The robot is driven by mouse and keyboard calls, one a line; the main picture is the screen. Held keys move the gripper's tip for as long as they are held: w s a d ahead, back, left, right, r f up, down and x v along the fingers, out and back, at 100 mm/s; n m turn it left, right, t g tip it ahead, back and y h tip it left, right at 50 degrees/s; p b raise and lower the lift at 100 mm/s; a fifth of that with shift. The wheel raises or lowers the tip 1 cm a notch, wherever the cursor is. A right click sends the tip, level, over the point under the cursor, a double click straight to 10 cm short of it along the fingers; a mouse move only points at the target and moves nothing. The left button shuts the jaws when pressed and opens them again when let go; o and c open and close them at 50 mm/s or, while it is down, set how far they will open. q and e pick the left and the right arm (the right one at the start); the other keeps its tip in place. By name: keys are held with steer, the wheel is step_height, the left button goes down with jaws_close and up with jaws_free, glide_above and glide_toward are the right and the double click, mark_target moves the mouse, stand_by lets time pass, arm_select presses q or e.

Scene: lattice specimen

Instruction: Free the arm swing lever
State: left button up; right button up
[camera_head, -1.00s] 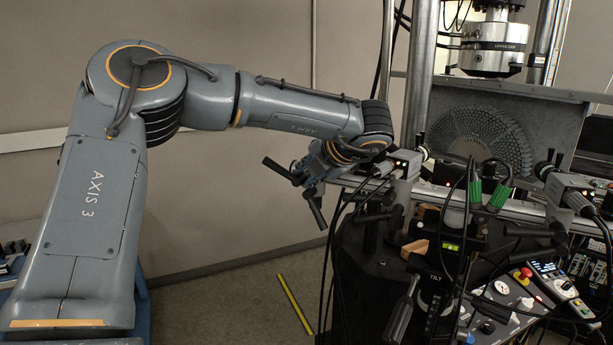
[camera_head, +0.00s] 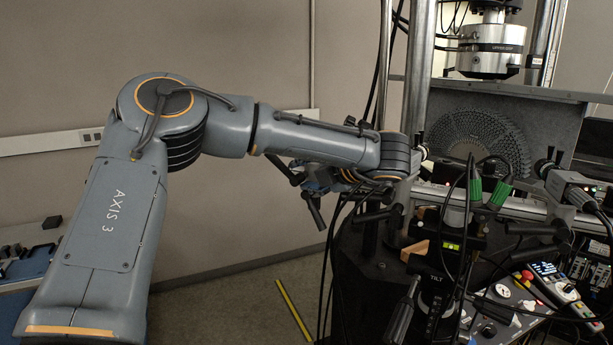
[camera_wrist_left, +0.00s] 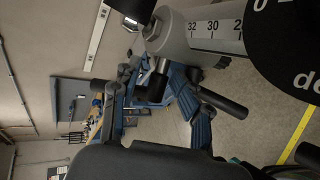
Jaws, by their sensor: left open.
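In the left wrist view a grey cylinder (camera_wrist_left: 205,32) with a number scale crosses the top. A short lever with a silver stem and a black grip (camera_wrist_left: 153,85) hangs from it; I take this for the arm swing lever. My left gripper (camera_wrist_left: 172,92) is open, its blue-grey fingers to either side of the black grip. I cannot tell if they touch it. In the head view my left gripper (camera_head: 303,190) is partly behind my forearm, and I cannot make out the lever there. My right gripper is not in view.
The test machine's crowded black table (camera_head: 375,275) stands right of my gripper, with cables, black handles and a control panel (camera_head: 500,310). A round lattice specimen (camera_head: 485,140) is behind. Cables hang close to my gripper. The floor with a yellow strip (camera_head: 293,310) is clear.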

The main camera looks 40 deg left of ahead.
arm_select(q)
steer(key=shift+d, duration=0.1)
steer(key=shift+v, duration=0.85)
steer(key=shift+p+v, duration=0.35)
steer(key=shift+v, duration=0.75)
steer(key=shift+p+v, duration=1)
steer(key=shift+p, duration=0.1)
